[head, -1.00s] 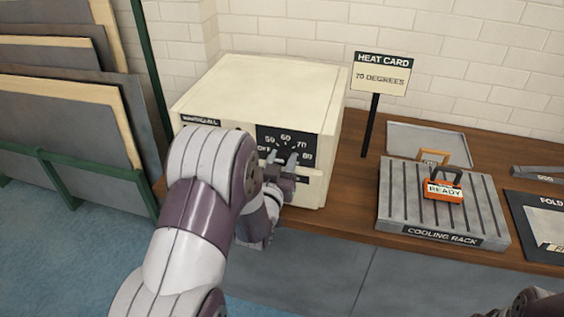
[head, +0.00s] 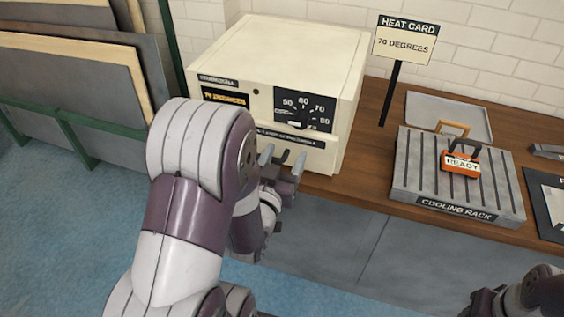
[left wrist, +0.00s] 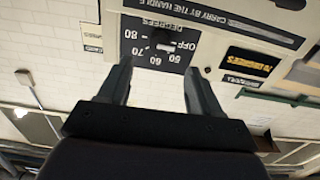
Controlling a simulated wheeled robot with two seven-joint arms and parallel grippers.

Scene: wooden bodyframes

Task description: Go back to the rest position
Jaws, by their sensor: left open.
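My left gripper (head: 283,158) is open and empty in the head view, in front of the cream oven-like box (head: 275,60) and just below its dial (head: 305,108). In the left wrist view its two fingers (left wrist: 158,70) stand apart, with the dial (left wrist: 160,45) upside down beyond them. The gripper looks clear of the knob. A yellow display (head: 225,97) on the box's front appears to read 70 degrees. Part of my right arm (head: 520,295) shows at the bottom right, with no gripper fingers visible.
The box stands on a wooden bench (head: 345,185). A heat card sign (head: 406,40) reads 70 degrees. A cooling rack (head: 410,180) holds an orange ready tag (head: 461,163), with a grey tray (head: 425,103) behind. Boards (head: 70,80) lean in a green rack at left.

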